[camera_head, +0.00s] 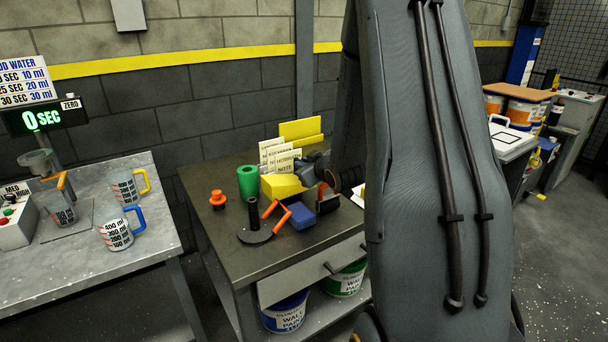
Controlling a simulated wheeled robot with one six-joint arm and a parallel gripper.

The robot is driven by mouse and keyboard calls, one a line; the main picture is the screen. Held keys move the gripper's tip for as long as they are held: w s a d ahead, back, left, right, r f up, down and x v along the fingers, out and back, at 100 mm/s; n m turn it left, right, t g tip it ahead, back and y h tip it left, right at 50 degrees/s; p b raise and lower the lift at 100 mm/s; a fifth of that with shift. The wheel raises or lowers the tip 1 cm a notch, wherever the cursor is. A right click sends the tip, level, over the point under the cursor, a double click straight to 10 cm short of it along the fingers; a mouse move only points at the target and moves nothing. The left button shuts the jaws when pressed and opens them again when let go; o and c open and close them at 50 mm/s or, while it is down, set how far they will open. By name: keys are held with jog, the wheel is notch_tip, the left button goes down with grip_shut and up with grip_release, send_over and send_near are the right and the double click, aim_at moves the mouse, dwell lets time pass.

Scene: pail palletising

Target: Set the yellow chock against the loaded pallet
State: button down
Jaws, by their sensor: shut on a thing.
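The yellow chock (283,187) is a wedge-like block at the dark bench top, beside the green cylinder. My gripper (307,176) is at its right end and is shut on it. My fingertips are small here and partly hidden, and I cannot tell whether the chock touches the bench. At the far right, several pails (522,111) stand under a flat brown board (518,92). The pallet's base under them is hidden, partly by my arm and a white-topped unit.
On the bench (215,180) are a green cylinder (247,182), an orange knob (217,199), a black post on a disc (254,232), a blue block (302,216) and upright note cards (280,158). A metal table with mugs (118,235) stands left. My arm hides the centre right.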

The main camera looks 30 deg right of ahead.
aim_at(289, 176)
jog(key=shift+f+p, duration=0.3)
jog(key=shift+f, duration=1.6)
jog(key=c, duration=1.8)
grip_release()
jog(key=shift+o, duration=0.2)
